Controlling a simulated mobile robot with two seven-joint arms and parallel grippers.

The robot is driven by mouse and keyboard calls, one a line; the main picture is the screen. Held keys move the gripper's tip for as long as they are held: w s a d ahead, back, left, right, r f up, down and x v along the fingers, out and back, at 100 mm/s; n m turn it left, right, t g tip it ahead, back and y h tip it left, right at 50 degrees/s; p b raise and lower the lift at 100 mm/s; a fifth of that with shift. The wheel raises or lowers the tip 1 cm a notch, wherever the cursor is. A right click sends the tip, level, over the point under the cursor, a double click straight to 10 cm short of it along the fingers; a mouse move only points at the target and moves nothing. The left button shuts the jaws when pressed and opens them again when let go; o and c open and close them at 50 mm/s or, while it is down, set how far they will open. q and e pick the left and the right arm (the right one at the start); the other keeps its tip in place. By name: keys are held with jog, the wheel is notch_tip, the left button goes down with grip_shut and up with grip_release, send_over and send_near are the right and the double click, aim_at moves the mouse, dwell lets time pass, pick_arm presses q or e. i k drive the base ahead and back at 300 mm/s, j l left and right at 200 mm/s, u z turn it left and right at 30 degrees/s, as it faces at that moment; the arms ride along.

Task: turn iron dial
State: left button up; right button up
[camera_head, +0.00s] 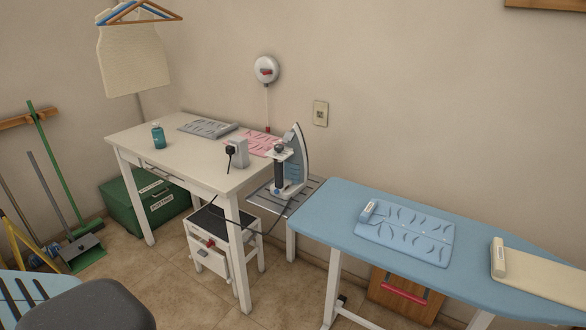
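An iron (298,157) stands upright on its heel, with its pale grey-blue soleplate facing right and its dark handle on the left. It rests on a metal rack (262,203) between the white table and the blue ironing board. A small dark round part, possibly the dial, shows near the top of the handle; it is too small to read any setting. Neither of my grippers can be made out in the head view.
The white table (190,170) holds a teal bottle (158,136), folded grey cloth (208,127), pink cloth (262,143) and a grey box with a black plug (237,153). The blue ironing board (340,205) bears folded blue cloth (405,232). A drawer stool (210,262) stands below.

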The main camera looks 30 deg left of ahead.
aim_at(280, 148)
jog(key=i+j, duration=0.15)
jog(key=j, duration=0.25)
jog(key=i+j, duration=0.1)
jog(key=j, duration=0.25)
jog(key=i+j, duration=0.15)
jog(key=j, duration=0.25)
jog(key=i+j, duration=0.15)
jog(key=j, duration=0.25)
jog(key=i+j, duration=0.1)
jog(key=j, duration=0.25)
jog(key=i+j, duration=0.15)
jog(key=j, duration=0.25)
jog(key=i+j, duration=0.15)
jog(key=j, duration=0.25)
